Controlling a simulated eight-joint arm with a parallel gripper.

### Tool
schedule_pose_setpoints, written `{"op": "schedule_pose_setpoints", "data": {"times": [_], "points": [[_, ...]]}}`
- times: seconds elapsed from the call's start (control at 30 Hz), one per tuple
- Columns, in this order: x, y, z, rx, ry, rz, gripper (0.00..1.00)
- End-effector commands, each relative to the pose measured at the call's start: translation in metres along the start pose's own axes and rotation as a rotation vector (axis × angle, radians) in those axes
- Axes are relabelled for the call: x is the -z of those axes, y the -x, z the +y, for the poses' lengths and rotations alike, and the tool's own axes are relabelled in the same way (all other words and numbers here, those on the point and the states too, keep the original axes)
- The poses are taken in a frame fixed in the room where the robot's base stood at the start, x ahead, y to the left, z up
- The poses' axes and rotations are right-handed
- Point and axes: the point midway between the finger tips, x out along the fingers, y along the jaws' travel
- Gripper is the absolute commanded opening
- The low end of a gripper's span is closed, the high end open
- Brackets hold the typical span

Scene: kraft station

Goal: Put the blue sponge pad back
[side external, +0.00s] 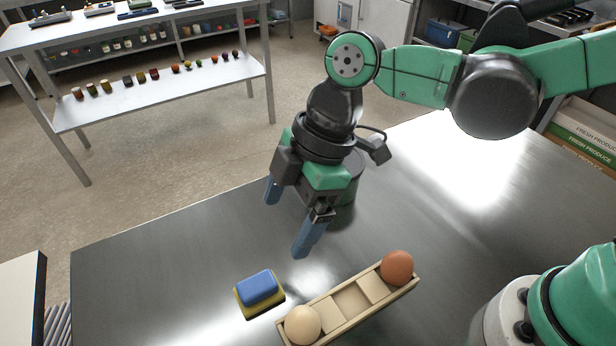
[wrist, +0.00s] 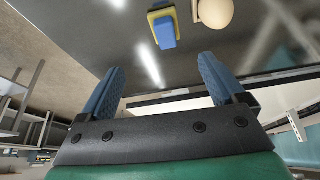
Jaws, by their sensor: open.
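The blue sponge pad (side external: 257,286) sits on a yellow base (side external: 243,299) on the metal table, left of a wooden tray. In the wrist view the blue pad (wrist: 166,32) shows at the top middle with its yellow base (wrist: 154,16) behind it. My gripper (side external: 287,220) is open and empty, above the table and up from the pad in the side view. Its two blue fingers (wrist: 158,75) are spread wide in the wrist view, and nothing is between them. Whether the pad and the yellow part are joined, I cannot tell.
The wooden tray (side external: 352,299) has several compartments, with a cream ball (side external: 302,325) at its near left end and a brown ball (side external: 396,267) at its right end. A dark cylinder (side external: 343,190) is behind my gripper. The table's left part (side external: 150,250) is clear.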

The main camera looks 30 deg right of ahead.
Motion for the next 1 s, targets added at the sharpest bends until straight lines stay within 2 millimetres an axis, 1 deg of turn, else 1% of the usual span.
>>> {"op": "schedule_pose_setpoints", "data": {"times": [0.07,0.17,0.2,0.23,0.3,0.4,0.5,0.6,0.67,1.0], "points": [[-0.02,0.015,0.01,-0.071,-0.14,-0.002,0.9],[-0.059,0.04,0.024,-0.212,-0.417,0.006,0.9],[-0.078,0.051,0.028,-0.278,-0.54,0.015,0.9],[-0.091,0.058,0.03,-0.328,-0.631,0.024,0.9],[-0.121,0.073,0.032,-0.438,-0.83,0.053,0.9],[-0.157,0.089,0.03,-0.572,-1.064,0.101,0.9],[-0.181,0.098,0.027,-0.668,-1.22,0.145,0.9],[-0.192,0.102,0.025,-0.717,-1.3,0.173,0.9],[-0.195,0.103,0.024,-0.729,-1.319,0.179,0.9],[-0.195,0.103,0.024,-0.729,-1.32,0.181,0.9]]}}
